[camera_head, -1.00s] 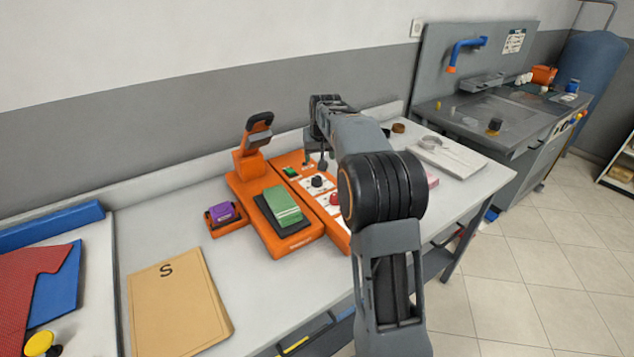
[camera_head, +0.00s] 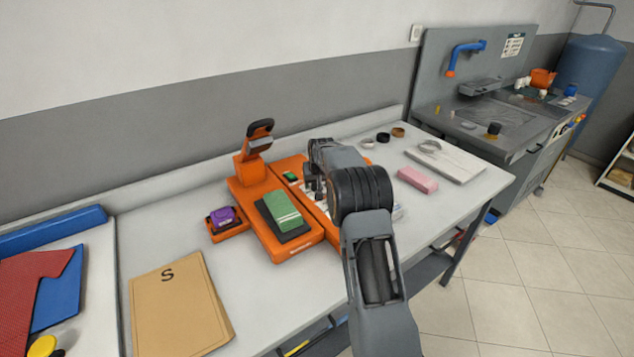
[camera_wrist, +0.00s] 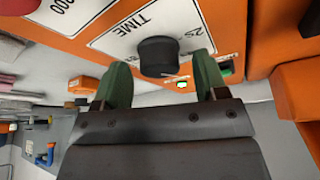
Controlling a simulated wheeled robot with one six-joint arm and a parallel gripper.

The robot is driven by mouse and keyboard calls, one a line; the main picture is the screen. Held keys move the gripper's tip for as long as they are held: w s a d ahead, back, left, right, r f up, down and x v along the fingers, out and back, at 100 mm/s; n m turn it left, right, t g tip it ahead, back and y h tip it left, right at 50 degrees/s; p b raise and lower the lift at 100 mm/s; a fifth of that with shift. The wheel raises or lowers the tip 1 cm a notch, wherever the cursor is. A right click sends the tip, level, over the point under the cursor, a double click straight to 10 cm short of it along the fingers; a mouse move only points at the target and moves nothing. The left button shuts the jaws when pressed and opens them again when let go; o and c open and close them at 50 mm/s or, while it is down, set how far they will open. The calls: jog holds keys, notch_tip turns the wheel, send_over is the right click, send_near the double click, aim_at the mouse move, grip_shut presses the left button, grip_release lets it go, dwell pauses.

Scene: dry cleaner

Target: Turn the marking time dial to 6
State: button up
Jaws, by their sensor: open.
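The marking time dial is a black knob (camera_wrist: 158,57) on a white plate (camera_wrist: 130,34) lettered "TIME", on the orange marking machine (camera_wrist: 236,20). In the wrist view my gripper (camera_wrist: 163,82) is open, its two green fingers on either side of the dial and a little short of it. The number the dial points to cannot be read. In the head view the orange machine (camera_head: 262,213) stands on the table, and my arm covers its control panel and the dial.
A green folded cloth (camera_head: 279,208) lies on the machine's black pad. A purple pad (camera_head: 222,215) sits at its left, and a tan board (camera_head: 175,305) marked S lies in front left. A pink block (camera_head: 418,179) and a white slab (camera_head: 447,165) lie to the right.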

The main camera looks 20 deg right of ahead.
jog(key=shift+f, duration=0.2)
jog(key=shift+c, duration=0.4)
jog(key=c, duration=0.8)
jog(key=shift+m, duration=0.3)
jog(key=m+h+b, duration=0.1)
jog(key=m, duration=0.1)
jog(key=m+g+h, duration=0.1)
jog(key=m, duration=0.2)
jog(key=shift+w+a+m+b, duration=0.1)
jog(key=shift+m+b, duration=0.2)
jog(key=shift+b, duration=0.1)
jog(key=m+g+h, duration=0.1)
jog(key=m, duration=0.2)
jog(key=shift+m+g, duration=0.4)
jog(key=shift+m, duration=1.1)
